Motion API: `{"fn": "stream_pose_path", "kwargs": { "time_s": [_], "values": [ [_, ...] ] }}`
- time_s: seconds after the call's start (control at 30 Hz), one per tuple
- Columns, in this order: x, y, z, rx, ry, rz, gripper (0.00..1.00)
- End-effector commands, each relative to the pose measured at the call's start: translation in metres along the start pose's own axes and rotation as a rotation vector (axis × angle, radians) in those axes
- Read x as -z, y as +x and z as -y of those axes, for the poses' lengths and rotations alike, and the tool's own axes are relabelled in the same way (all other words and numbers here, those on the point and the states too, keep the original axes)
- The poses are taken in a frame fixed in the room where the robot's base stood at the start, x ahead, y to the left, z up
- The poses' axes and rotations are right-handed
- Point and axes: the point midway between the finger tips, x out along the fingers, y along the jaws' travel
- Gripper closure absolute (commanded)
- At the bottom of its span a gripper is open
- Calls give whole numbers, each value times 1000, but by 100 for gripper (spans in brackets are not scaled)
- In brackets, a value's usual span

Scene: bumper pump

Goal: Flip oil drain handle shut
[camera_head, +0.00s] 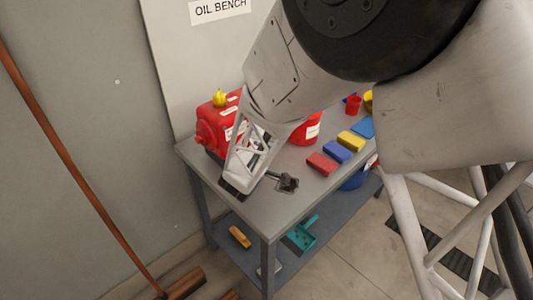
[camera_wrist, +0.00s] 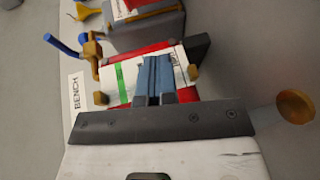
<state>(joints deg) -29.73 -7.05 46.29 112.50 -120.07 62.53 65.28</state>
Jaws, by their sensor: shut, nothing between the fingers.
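In the wrist view, my gripper (camera_wrist: 154,64) is shut, its two blue-grey fingers side by side in front of a red machine body (camera_wrist: 180,60) with a white label and green stripe. A blue lever handle (camera_wrist: 62,46), likely the oil drain handle, sticks out at the upper left from a brass-coloured fitting (camera_wrist: 94,48). My fingers are to the right of the handle, apart from it. In the head view, the red machine (camera_head: 208,132) stands at the left of the bench, partly behind my arm. The handle cannot be made out there.
The grey bench (camera_head: 275,213) has a lower shelf with a teal dustpan (camera_head: 303,234). Red (camera_head: 321,164), blue (camera_head: 337,150) and yellow (camera_head: 350,140) blocks lie to the right. A broom handle (camera_head: 70,155) leans at the left.

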Motion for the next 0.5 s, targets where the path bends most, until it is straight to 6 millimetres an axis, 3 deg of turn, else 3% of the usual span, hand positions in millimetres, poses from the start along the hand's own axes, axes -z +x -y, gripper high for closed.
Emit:
{"fn": "stream_pose_path", "kwargs": {
  "time_s": [0.5],
  "values": [
    [5, 4, -4, -3, 3, -3, 100]
  ]
}}
